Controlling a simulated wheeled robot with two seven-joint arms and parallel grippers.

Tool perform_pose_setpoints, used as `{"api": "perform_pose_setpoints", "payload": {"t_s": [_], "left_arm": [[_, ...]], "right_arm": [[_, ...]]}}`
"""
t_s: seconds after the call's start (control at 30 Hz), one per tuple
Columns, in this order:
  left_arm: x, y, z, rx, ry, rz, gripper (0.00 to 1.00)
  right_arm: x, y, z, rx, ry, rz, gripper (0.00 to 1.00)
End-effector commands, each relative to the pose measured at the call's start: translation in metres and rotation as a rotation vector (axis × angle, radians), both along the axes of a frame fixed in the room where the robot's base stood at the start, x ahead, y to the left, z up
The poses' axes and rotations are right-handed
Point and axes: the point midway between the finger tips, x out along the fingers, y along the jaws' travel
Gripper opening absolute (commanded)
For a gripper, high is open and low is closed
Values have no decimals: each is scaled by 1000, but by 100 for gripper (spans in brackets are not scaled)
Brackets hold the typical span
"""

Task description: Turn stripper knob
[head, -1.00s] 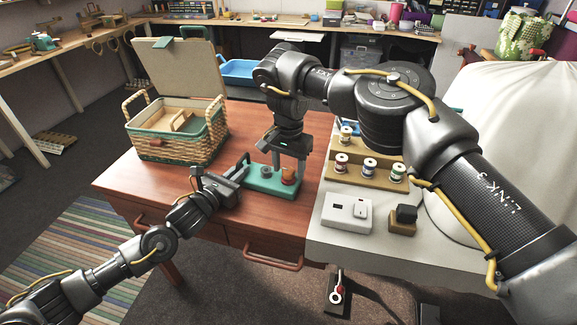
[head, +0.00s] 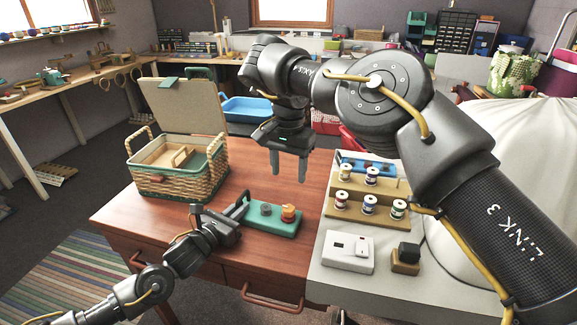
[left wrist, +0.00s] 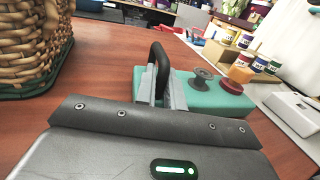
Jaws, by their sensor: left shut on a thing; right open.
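The stripper is a teal block (head: 262,224) on the red-brown desk, with a grey spool-shaped post (head: 265,209) and an orange knob (head: 288,214) on top. My left gripper (head: 240,209) is shut on the black handle at the block's left end. The left wrist view shows this handle (left wrist: 157,62) between the fingers, with the block (left wrist: 187,93), post (left wrist: 203,80) and the knob's dark red base (left wrist: 233,86) to the right. My right gripper (head: 288,175) is open and empty, pointing down above and behind the knob, apart from it. How far the knob is turned cannot be told.
An open wicker basket (head: 213,172) stands at the desk's left back. At right, a wooden rack (head: 350,213) of thread spools, a white switch box (head: 346,252) and a small black-topped block (head: 405,258) stand on a pale surface. The desk behind the stripper is clear.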

Motion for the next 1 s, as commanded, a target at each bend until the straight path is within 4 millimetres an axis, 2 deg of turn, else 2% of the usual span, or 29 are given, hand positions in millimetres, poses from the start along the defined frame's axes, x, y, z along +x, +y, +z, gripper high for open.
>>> {"api": "perform_pose_setpoints", "payload": {"t_s": [0.13, 0.43, 0.57, 0.67, 0.77, 1.0], "left_arm": [[0, 0, 0, 0, 0, 0, 0], [0, 0, 0, 0, 0, 0, 0], [0, 0, 0, 0, 0, 0, 0], [0, 0, 0, 0, 0, 0, 0], [0, 0, 0, 0, 0, 0, 0], [0, 0, 0, 0, 0, 0, 0]], "right_arm": [[0, 0, 6, 0, -1, -1, 54], [0, 0, 6, 1, 0, 3, 54], [0, 0, 6, 0, -1, 74, 54], [0, 0, 7, 0, -2, 220, 54], [1, 0, 7, -1, -2, 447, 54], [1, 1, 7, -4, -4, 1104, 54]]}}
